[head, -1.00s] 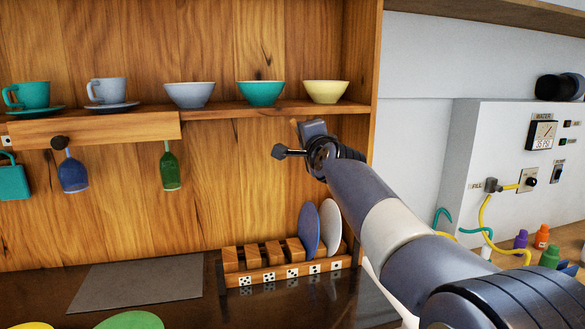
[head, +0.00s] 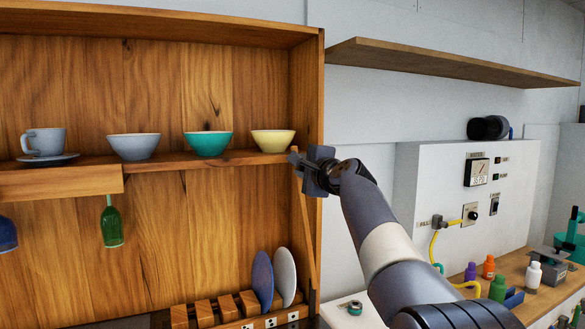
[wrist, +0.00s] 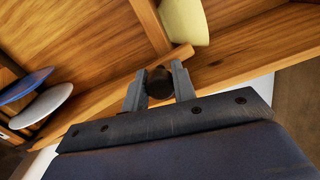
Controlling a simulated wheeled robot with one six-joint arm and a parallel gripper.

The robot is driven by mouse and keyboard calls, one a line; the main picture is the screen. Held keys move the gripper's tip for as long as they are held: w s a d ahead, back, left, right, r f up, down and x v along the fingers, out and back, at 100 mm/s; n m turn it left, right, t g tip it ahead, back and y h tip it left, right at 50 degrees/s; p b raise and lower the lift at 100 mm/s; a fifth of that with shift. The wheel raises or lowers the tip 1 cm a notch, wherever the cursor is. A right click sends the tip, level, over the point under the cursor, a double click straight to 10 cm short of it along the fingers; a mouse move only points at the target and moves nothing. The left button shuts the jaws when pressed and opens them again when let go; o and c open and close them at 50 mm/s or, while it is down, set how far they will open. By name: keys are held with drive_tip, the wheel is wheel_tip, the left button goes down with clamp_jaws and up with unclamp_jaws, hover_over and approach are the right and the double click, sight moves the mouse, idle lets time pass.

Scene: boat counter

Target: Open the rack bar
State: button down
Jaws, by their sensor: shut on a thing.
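The rack bar (head: 305,225) is a slim wooden bar at the right end of the plate rack (head: 228,309). It stands nearly upright, close to the cabinet's right side. In the wrist view the bar (wrist: 105,104) runs up from the lower left, and its dark round knob (wrist: 160,83) sits between both jaws. My gripper (head: 296,160) is shut on this knob near the bar's upper end, just below the yellow bowl (head: 273,142). A blue plate (head: 262,280) and a white plate (head: 285,277) stand upright in the rack.
The cup shelf (head: 160,166) with a cup and several bowls is close beside my gripper. The cabinet's right side panel (head: 317,100) is right behind it. A wall shelf (head: 450,63) and a water panel (head: 425,180) lie to the right. A green glass (head: 112,222) hangs at left.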

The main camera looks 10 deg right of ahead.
drive_tip(key=shift+w+d+f, duration=0.1)
drive_tip(key=shift+f, duration=0.1)
drive_tip(key=c, duration=1.3)
unclamp_jaws()
drive_tip(key=shift+o, duration=0.8)
drive_tip(key=shift+r, duration=0.15)
drive_tip(key=b+v, duration=0.3)
drive_tip(key=v, duration=0.8)
drive_tip(key=shift+b, duration=0.35)
drive_tip(key=shift+w, duration=0.1)
drive_tip(key=p+x, duration=0.3)
drive_tip(key=x, duration=0.7)
drive_tip(key=shift+w+a+p, duration=0.2)
drive_tip(key=shift+w+p, duration=0.2)
drive_tip(key=shift+s, duration=0.1)
